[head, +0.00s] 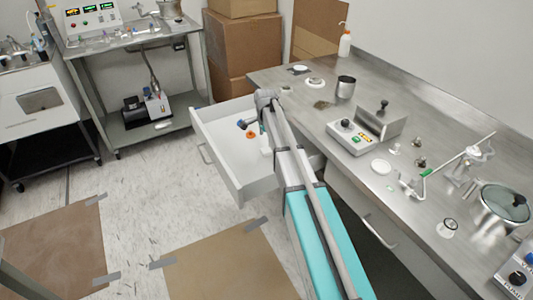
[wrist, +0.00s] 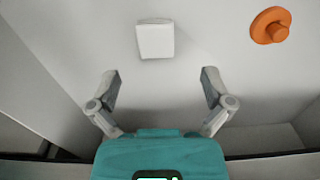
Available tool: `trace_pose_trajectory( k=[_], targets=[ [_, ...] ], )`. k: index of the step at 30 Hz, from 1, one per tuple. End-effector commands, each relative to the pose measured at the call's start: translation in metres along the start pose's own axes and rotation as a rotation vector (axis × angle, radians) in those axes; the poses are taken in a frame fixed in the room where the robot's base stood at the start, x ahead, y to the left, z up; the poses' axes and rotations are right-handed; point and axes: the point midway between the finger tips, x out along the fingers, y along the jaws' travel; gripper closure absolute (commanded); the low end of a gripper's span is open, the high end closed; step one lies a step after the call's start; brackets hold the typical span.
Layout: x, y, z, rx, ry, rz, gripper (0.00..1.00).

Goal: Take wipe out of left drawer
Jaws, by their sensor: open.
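The left drawer (head: 205,135) is pulled open, and its pale inside shows in the head view. A small white block, which looks like the wipe (wrist: 155,40), lies on the drawer floor in the wrist view, top centre. It also shows as a white piece (head: 265,145) beside my arm in the head view. My gripper (wrist: 160,75) is open and empty, its two fingers spread to either side, with the white block ahead of and between them, apart from both. In the head view my gripper is mostly hidden by my arm.
An orange knobbed piece (wrist: 270,26) lies right of the block. A dark blue item (head: 243,124) lies nearby in the drawer. The drawer walls surround my gripper. The steel bench (head: 315,110) with a metal cup (head: 345,87) and a control box (head: 353,137) stands to the right.

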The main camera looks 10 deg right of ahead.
Motion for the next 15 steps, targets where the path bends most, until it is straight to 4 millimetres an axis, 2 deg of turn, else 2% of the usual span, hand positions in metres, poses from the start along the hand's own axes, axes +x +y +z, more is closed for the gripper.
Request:
trace_pose_trajectory(
  k=[8,15],
  targets=[
    [0.002,0.0,0.0,0.0,0.0,0.0,0.0],
    [0.015,0.002,0.001,0.0,0.0,0.0,0.0]
  ],
)
